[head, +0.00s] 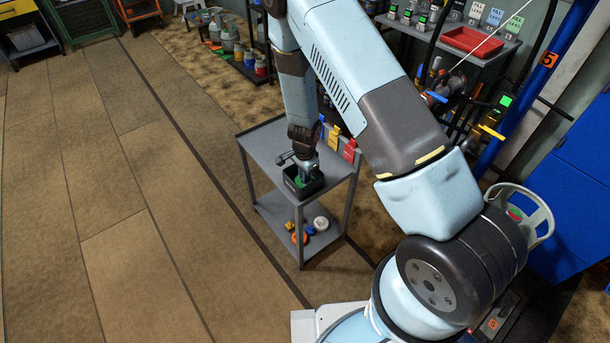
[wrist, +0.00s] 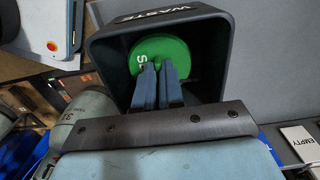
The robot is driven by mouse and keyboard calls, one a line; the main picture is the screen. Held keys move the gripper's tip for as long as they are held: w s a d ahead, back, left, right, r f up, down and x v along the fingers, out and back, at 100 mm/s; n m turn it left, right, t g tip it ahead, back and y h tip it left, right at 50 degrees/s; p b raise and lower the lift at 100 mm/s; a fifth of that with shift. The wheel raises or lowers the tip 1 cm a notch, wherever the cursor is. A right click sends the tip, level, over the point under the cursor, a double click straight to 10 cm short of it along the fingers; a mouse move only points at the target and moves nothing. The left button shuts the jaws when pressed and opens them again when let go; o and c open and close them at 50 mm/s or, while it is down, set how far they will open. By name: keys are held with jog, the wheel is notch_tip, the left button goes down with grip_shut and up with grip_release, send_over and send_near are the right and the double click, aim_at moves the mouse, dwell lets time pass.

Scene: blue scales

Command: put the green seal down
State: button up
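The green seal (wrist: 165,58) is a round green disc with white lettering, partly hidden by my fingers. It is inside the dark box marked WASTE (wrist: 205,22); I cannot tell whether it touches the bottom. My gripper (wrist: 158,66) reaches into the box with its two blue-grey fingers close together, pinching a small green raised part of the seal. In the head view, the dark box (head: 291,191) stands on the grey cart's top, with a little green showing inside. My gripper (head: 303,172) points down into it.
The grey cart (head: 258,148) has yellow (head: 334,135) and red (head: 350,150) pieces along its right edge. Its lower shelf holds a white round piece (head: 321,223) and other small parts. A white EMPTY label (wrist: 302,142) lies right of the box. The floor left of the cart is clear.

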jog(key=o, duration=0.4)
notch_tip(320, 180, up, 26)
jog(key=d+n+y, duration=0.2)
jog(key=s+d+r+n+t+y, duration=0.1)
jog(key=s+d+r+n, duration=0.15)
jog(key=r, duration=0.45)
jog(key=s+d+r+n+t, duration=0.1)
jog(key=s+d+r, duration=0.25)
jog(key=r, duration=0.45)
jog(key=s+d+r+n+t+h, duration=0.1)
jog(key=s+d+r+n, duration=0.1)
jog(key=s, duration=0.4)
jog(key=s+d+r+n+t+h, duration=0.1)
jog(key=s+d+r, duration=0.4)
jog(key=s+r, duration=0.2)
jog(key=s+d+r+n+t+h, duration=0.1)
jog(key=s+d+r+n, duration=0.1)
jog(key=s+r, duration=0.3)
jog(key=shift+s+d+n+t, duration=0.3)
jog(key=shift+s+d+n, duration=0.05)
jog(key=shift+s+d, duration=0.5)
